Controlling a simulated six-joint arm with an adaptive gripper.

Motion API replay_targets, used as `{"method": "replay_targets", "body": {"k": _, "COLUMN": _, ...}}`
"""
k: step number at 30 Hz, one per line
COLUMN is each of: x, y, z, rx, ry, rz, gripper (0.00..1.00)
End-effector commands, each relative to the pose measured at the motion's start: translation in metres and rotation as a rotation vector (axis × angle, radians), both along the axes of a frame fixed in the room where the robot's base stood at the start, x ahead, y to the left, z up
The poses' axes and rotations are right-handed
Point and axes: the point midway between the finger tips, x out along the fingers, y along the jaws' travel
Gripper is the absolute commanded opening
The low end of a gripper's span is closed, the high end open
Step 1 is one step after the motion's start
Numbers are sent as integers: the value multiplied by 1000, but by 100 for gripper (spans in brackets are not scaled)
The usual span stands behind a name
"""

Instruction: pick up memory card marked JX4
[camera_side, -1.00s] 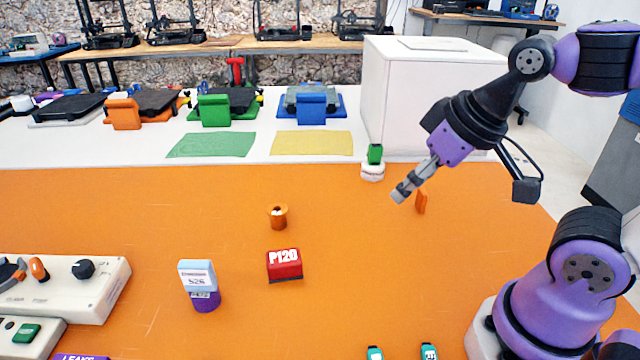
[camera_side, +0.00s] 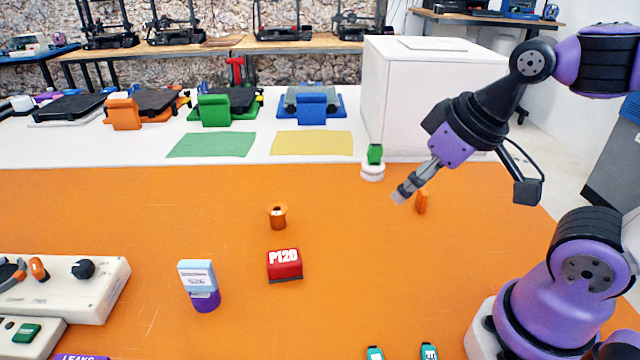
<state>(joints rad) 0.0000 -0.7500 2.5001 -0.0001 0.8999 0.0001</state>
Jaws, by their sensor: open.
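I cannot read JX4 on anything in the side view. Two small teal pieces, a left one (camera_side: 375,353) and a right one (camera_side: 429,351) with a partly readable dark label, are cut off by the bottom edge. A light blue and white card-like piece (camera_side: 197,274) stands upright in a purple holder (camera_side: 206,302); its label is hard to read. A small green piece (camera_side: 375,153) stands on a round white stand (camera_side: 372,172). My gripper (camera_side: 399,195) is open, above the orange mat, pointing down and left. An orange upright piece (camera_side: 421,203) shows just right of the fingertips.
A red block marked P120 (camera_side: 285,264) and an orange spool-like cup (camera_side: 277,216) stand mid-mat. White control boxes (camera_side: 85,300) are at left. A large white box (camera_side: 410,95) stands behind. The orange mat (camera_side: 345,230) is clear between the red block and my gripper.

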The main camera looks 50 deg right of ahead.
Motion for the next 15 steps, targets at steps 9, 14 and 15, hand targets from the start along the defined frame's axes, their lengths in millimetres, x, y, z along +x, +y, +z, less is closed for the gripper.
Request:
{"method": "replay_targets", "body": {"k": 9, "x": 0, "y": 0, "z": 0, "rx": 0, "ry": 0, "rz": 0, "gripper": 76}}
{"method": "replay_targets", "body": {"k": 14, "x": 1, "y": -1, "z": 1, "rx": -6, "ry": 4, "rz": 5, "gripper": 76}}
{"method": "replay_targets", "body": {"k": 15, "x": 3, "y": -4, "z": 1, "rx": -16, "ry": 13, "rz": 13, "gripper": 76}}
